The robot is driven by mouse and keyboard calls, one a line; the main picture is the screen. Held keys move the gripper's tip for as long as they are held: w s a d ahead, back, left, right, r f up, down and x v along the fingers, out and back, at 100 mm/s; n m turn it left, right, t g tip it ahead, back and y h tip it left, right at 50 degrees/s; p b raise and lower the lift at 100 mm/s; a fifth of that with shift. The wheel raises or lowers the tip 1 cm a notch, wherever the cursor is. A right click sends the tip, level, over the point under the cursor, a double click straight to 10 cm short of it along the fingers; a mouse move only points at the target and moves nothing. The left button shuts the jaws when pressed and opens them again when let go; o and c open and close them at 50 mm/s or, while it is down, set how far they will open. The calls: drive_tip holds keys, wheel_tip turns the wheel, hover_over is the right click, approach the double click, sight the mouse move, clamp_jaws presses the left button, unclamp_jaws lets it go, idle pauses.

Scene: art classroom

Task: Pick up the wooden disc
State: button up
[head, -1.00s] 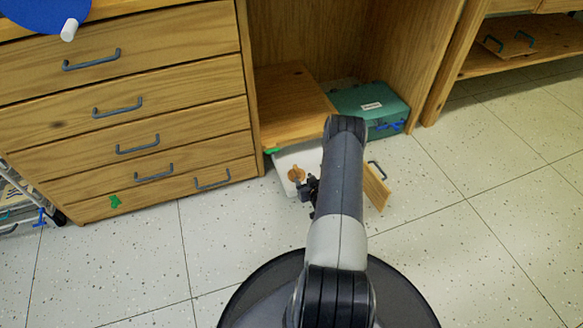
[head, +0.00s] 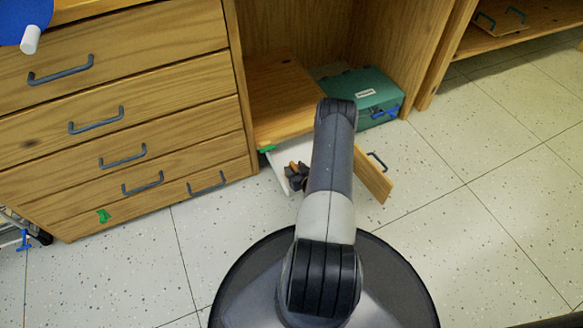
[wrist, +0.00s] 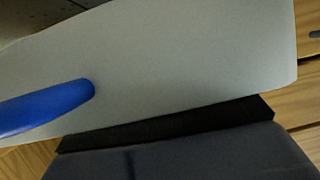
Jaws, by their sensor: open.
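The wooden disc (head: 293,166) shows only as a small brown patch in the head view, mostly covered by my gripper. It is in or just above the white inside of a pulled-out low drawer (head: 278,173). My gripper (head: 297,178) is open, dark and small beside the brown patch, partly hidden behind my arm. I cannot tell whether it touches the disc. The wrist view shows a pale grey surface, a blue rounded bar (wrist: 48,105) at the left and dark parts at the bottom. I cannot make out the disc there.
The drawer's wooden front (head: 373,178) stands at the right of my arm. A wooden shelf (head: 285,100) lies over the drawer's far part. A green case (head: 362,92) sits behind. A chest of drawers (head: 120,85) stands at the left. The speckled floor (head: 470,230) at the right is clear.

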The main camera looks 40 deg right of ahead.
drive_tip(key=shift+c, duration=0.3)
clamp_jaws()
